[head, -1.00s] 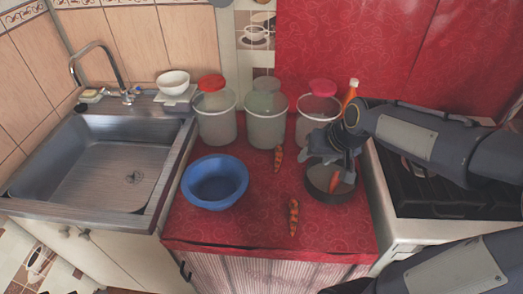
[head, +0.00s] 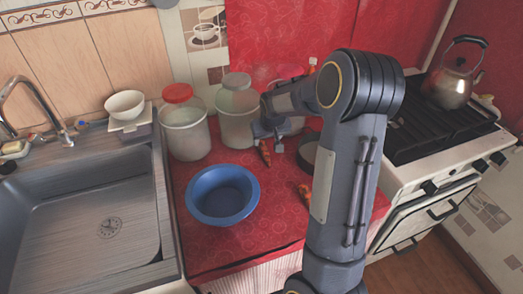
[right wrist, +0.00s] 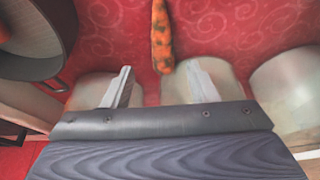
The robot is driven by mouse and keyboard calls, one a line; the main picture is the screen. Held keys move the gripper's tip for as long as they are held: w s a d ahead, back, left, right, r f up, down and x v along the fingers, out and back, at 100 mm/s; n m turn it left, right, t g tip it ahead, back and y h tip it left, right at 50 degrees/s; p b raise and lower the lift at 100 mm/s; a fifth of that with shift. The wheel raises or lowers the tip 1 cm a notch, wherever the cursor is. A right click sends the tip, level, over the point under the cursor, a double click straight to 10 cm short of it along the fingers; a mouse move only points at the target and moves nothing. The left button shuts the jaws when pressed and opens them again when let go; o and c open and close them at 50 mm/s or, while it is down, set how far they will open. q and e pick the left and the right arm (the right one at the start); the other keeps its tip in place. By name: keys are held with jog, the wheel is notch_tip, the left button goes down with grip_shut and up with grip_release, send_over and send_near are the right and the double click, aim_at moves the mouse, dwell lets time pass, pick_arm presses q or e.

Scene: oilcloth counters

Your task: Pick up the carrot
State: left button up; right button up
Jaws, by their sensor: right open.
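A spotted orange carrot (head: 265,153) lies on the red oilcloth in front of the jars, by my right gripper (head: 268,138). In the right wrist view this carrot (right wrist: 161,35) points between the two spread fingers of my right gripper (right wrist: 158,69), which is open and empty. Its near end is about level with the fingertips; I cannot tell the height gap. A second carrot (head: 303,190) lies nearer the front edge, partly hidden by my right arm. My left gripper is out of view.
A blue bowl (head: 221,196) stands left of the carrots. A dark pan (head: 307,150) is partly behind my arm and shows in the right wrist view (right wrist: 62,30). A red-lidded jar (head: 186,130) and a grey-lidded jar (head: 238,112) stand behind. The stove (head: 445,135) is at right.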

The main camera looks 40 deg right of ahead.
aim_at(264, 148)
jog(key=x, duration=0.5)
jog(key=shift+w+a+f, duration=0.1)
jog(key=shift+a+f, duration=0.1)
jog(key=shift+f, duration=0.2)
jog(key=c, duration=1)
jog(key=shift+c, duration=0.2)
jog(key=shift+r, duration=0.15)
